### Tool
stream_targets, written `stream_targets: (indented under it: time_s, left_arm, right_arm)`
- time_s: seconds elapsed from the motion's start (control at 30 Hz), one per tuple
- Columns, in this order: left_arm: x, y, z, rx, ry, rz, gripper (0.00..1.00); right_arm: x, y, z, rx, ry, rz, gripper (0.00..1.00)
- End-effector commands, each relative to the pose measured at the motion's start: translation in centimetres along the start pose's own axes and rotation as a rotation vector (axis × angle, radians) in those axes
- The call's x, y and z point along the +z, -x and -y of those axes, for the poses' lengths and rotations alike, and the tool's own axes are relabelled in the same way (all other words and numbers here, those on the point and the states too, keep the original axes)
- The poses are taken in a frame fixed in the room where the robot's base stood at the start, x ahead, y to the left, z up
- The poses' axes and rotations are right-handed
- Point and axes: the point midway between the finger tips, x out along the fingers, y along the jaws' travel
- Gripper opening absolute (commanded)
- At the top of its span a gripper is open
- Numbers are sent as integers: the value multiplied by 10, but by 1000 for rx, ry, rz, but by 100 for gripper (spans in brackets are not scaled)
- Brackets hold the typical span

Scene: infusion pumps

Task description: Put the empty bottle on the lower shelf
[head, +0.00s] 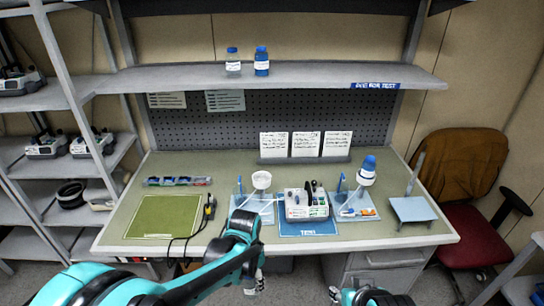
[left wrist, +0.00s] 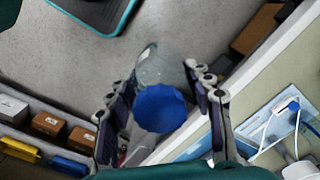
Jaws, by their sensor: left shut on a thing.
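My left gripper (left wrist: 160,105) is shut on a clear bottle with a blue cap (left wrist: 160,108). In the left wrist view the bottle's clear body (left wrist: 158,66) points away from the cap, over the floor near the bench edge. In the head view the left gripper (head: 254,284) hangs in front of the bench's front edge, and the bottle is not clearly seen there. A grey shelf (head: 330,76) runs above the bench, with a higher shelf (head: 270,7) over it. My right gripper (head: 336,294) shows only partly at the bottom edge, its jaws unclear.
Two blue-capped bottles (head: 247,64) stand on the grey shelf, with free room on both sides. The bench carries a pump (head: 305,203), a green mat (head: 163,217) and an upturned bottle (head: 367,170). A rack (head: 60,95) stands left, a chair (head: 465,180) right.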

Motion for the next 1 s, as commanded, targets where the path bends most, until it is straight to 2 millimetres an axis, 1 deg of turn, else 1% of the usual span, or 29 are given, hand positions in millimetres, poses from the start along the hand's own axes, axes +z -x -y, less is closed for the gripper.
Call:
stream_targets:
  time_s: [0.03, 0.1, 0.2, 0.3, 0.4, 0.5, 0.6, 0.73, 0.77, 1.0]
  left_arm:
    - [8, -32, 14, 0, 89, 0, 30]
    - [18, -56, 31, 0, 218, 0, 30]
    - [34, -86, 52, 0, 387, 0, 30]
    - [47, -111, 70, 0, 532, 0, 30]
    - [58, -128, 81, 0, 639, 0, 30]
    - [65, -137, 88, 0, 706, 0, 30]
    - [68, -141, 92, 0, 739, 0, 30]
    - [69, -140, 93, 0, 749, 0, 30]
    - [68, -140, 93, 0, 748, 0, 30]
    - [68, -140, 92, 0, 746, 0, 30]
  right_arm:
    - [16, -22, 0, 0, 0, 0, 40]
    - [27, -38, 0, 0, 0, 0, 40]
    - [41, -58, 0, 0, 0, 0, 40]
    - [52, -73, 0, 0, 0, 0, 40]
    - [60, -83, 0, 0, 0, 0, 40]
    - [64, -89, 0, 0, 0, 0, 40]
    - [65, -91, 0, 0, 0, 0, 40]
    - [64, -90, 0, 0, 0, 0, 40]
    - [64, -90, 0, 0, 0, 0, 35]
    - [64, -90, 0, 0, 0, 0, 34]
